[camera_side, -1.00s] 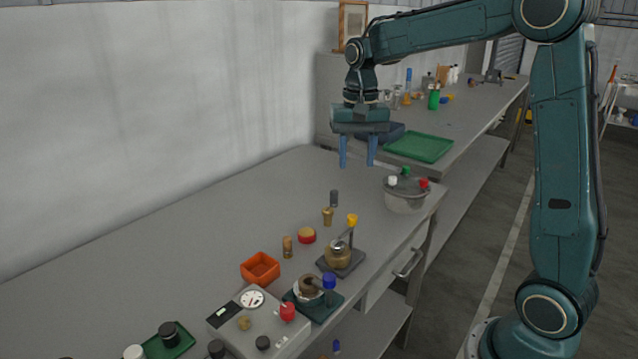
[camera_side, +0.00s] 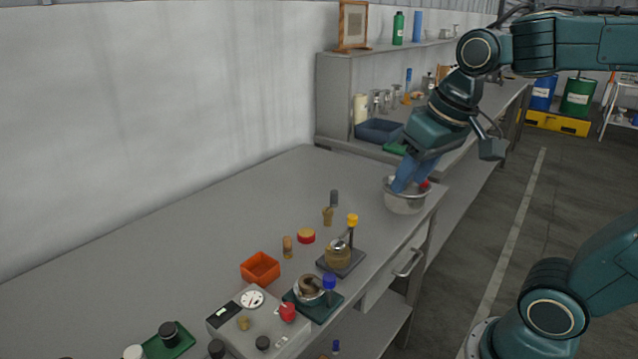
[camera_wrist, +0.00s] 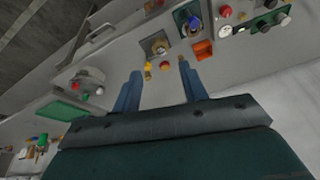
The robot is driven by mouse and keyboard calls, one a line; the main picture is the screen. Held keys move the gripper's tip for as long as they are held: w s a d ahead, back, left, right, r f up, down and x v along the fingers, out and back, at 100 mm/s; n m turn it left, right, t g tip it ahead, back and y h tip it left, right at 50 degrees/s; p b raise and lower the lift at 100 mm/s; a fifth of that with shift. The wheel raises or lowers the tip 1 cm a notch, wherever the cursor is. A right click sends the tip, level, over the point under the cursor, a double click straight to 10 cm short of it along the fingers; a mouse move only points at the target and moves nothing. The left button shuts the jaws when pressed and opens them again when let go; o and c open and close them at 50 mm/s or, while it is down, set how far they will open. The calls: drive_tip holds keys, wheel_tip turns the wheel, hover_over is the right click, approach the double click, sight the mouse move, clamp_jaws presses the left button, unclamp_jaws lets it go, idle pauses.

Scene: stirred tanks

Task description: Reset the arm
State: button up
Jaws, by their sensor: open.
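My gripper (camera_side: 408,176) has blue fingers and hangs tilted at the far right end of the grey bench in the side view. From that camera its fingers overlap the round grey vessel (camera_side: 405,204); I cannot tell whether they touch. In the wrist view my gripper (camera_wrist: 160,82) has its two fingers apart with nothing between them, and the vessel (camera_wrist: 82,84) lies to their left. A stirred tank with a yellow knob (camera_side: 338,256) and one with a blue knob (camera_side: 309,290) stand upright near the bench's front edge.
An orange tray (camera_side: 260,269), a control box (camera_side: 258,325) and a red-and-yellow round piece (camera_side: 306,236) are on the bench (camera_side: 180,255). The back left of the bench is clear. A shelf unit (camera_side: 335,95) stands behind its far end.

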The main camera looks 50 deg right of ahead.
drive_tip(key=s+a+f+n+t, duration=0.1)
drive_tip(key=s+f+n, duration=0.1)
drive_tip(key=s, duration=0.4)
drive_tip(key=shift+s+a+f+n+t, duration=0.15)
drive_tip(key=shift+a+f+n+t, duration=0.15)
drive_tip(key=shift+a, duration=0.1)
idle(0.7)
